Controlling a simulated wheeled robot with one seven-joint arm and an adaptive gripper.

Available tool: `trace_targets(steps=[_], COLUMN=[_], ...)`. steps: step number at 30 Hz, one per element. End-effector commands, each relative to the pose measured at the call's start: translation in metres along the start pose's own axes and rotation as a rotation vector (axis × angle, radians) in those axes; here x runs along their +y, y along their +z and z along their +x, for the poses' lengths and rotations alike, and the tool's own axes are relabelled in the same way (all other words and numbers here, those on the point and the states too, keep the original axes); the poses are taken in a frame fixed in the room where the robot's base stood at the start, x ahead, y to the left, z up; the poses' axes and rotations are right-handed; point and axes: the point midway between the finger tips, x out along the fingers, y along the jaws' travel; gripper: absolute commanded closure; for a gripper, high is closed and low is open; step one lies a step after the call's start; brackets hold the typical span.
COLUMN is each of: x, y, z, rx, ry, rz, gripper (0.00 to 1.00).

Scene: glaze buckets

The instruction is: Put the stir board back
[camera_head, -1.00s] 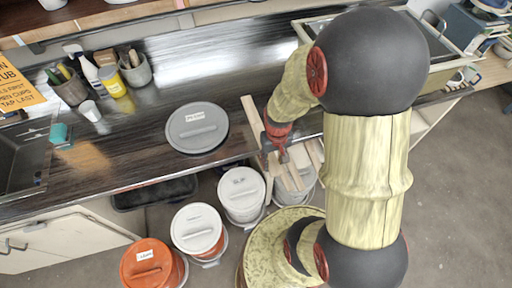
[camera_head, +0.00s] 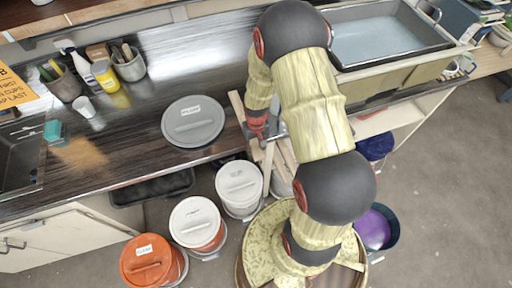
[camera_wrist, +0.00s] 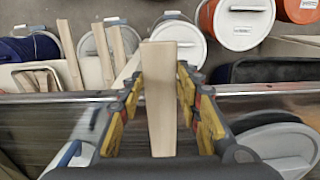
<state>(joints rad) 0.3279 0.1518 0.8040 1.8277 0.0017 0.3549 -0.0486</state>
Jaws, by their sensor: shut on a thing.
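The stir board (camera_wrist: 161,100), a pale flat wooden strip, is between the fingers of my gripper (camera_wrist: 160,82) in the wrist view. My gripper is shut on it, and its far end reaches past the fingertips toward the buckets. In the head view, my gripper (camera_head: 257,128) is at the counter's front edge, with a pale strip (camera_head: 236,103) showing beside it; my arm hides part of this area. Several other pale boards (camera_wrist: 104,55) stand near a bucket at the upper left of the wrist view. They show below my gripper in the head view (camera_head: 286,160).
A grey lid (camera_head: 193,121) lies on the counter (camera_head: 120,160) left of my gripper. White-lidded buckets (camera_head: 239,183) and an orange-lidded bucket (camera_head: 146,260) stand on the floor in front. A basin of pale liquid (camera_head: 385,40) is at the right. A purple bucket (camera_head: 374,229) stands on the floor.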

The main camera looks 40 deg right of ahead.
Motion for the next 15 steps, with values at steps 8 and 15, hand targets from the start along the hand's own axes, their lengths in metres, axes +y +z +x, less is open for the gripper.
trace_targets(steps=[8,15], x=[0.0001,0.0002], y=[-0.0005,-0.0005], z=[0.007,0.0067], rx=[0.002,0.002], ry=[0.0,0.0], rz=[0.0,0.0], gripper=[0.65,0.51])
